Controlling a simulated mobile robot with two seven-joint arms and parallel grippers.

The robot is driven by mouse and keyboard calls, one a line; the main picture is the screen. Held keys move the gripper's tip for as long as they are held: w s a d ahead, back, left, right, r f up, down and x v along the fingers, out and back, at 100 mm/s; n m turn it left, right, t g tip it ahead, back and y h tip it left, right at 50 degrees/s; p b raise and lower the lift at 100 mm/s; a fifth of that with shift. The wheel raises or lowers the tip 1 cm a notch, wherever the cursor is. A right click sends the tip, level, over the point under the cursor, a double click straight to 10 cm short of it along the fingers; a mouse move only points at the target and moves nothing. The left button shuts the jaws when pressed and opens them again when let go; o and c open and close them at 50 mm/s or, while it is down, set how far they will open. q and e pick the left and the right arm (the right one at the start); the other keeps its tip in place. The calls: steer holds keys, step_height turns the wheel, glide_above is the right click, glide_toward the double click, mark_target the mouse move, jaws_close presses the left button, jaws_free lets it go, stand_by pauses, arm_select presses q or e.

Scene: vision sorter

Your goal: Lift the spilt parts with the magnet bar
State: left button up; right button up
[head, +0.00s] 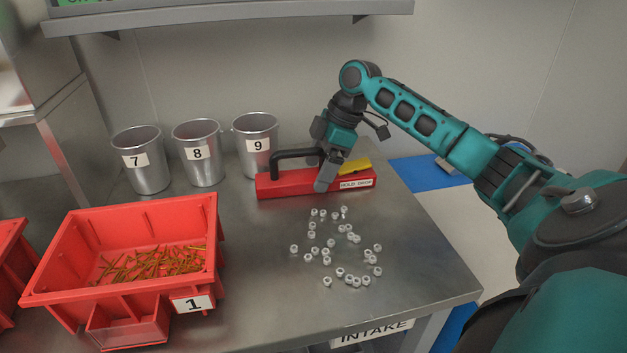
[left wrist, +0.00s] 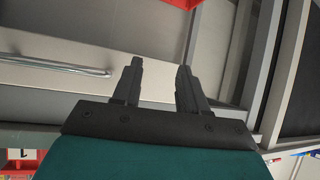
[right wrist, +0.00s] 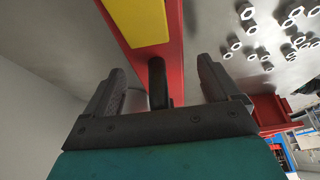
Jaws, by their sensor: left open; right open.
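The magnet bar (head: 283,188) is a red block with a black arched handle (head: 290,155), a yellow patch and a "HOLD DROP" label. It lies at the back of the steel table. My right gripper (head: 328,175) is open at the handle's right end; in the right wrist view (right wrist: 160,78) the black handle shows between its spread fingers, with gaps on both sides. Several spilt silver nuts (head: 326,252) lie loose on the table in front of the bar. My left gripper (left wrist: 160,68) is open and empty, outside the head view.
Metal cups 7 (head: 148,178), 8 (head: 203,170) and 9 (head: 262,130) stand left of and behind the bar. A red bin labelled 1 (head: 85,285) holds brass-coloured pins at front left. A shelf (head: 230,14) hangs above. The table between bin and nuts is clear.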

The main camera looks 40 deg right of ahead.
steer(key=shift+w+a+f, duration=0.2)
steer(key=shift+a+f, duration=0.05)
steer(key=shift+f, duration=0.4)
steer(key=shift+c, duration=0.2)
steer(key=shift+r, duration=0.1)
jaws_close()
